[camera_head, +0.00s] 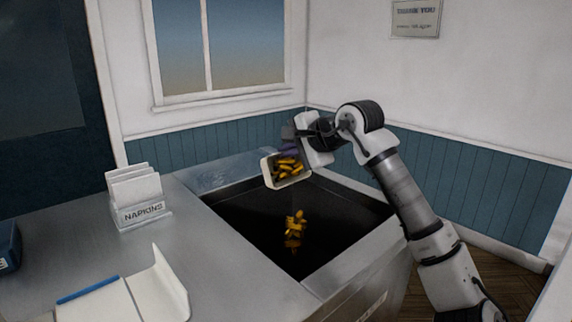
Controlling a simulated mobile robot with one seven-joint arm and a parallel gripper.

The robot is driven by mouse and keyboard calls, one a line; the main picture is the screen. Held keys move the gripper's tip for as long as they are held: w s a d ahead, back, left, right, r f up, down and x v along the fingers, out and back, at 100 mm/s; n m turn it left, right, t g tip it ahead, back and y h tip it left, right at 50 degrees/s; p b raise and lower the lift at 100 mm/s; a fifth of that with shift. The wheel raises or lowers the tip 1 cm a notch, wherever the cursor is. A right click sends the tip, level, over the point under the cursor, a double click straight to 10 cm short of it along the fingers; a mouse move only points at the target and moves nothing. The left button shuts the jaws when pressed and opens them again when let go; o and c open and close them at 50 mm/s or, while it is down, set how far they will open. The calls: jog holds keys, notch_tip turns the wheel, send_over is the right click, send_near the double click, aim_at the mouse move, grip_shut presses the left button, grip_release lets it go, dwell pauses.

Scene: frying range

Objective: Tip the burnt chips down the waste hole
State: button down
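My gripper (291,146) is at the end of my arm, over the far part of the dark opening. A small pale-rimmed container (267,174) hangs just below it, tilted toward the camera, with yellow-orange chips (289,168) showing inside. A purple part shows between my gripper and the container. The fingers look closed around it, but they are small and partly hidden. The waste hole (345,215) is a wide dark rectangular opening in the metal counter. More chips (295,222) show in a clump within the opening, below the container; whether they are falling or resting I cannot tell.
A napkin holder (142,211) stands on the metal counter (215,266) to the left. A white folded tray or paper (160,290) with a blue strip (88,290) lies at the front left. A dark blue box (8,246) sits at the left edge. Walls close off the back.

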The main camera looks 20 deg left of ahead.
jog(key=shift+s+d+f+t+y+b, duration=0.45)
jog(key=shift+y+b, duration=0.3)
jog(key=shift+b, duration=1.2)
jog(key=shift+s+d+f+t+y+b, duration=0.2)
jog(key=shift+d+t+y+b, duration=0.45)
jog(key=shift+b, duration=1.3)
jog(key=shift+s+d+r+t+y+b, duration=0.25)
jog(key=shift+y+b, duration=0.35)
jog(key=shift+b, duration=0.55)
jog(key=shift+r, duration=0.15)
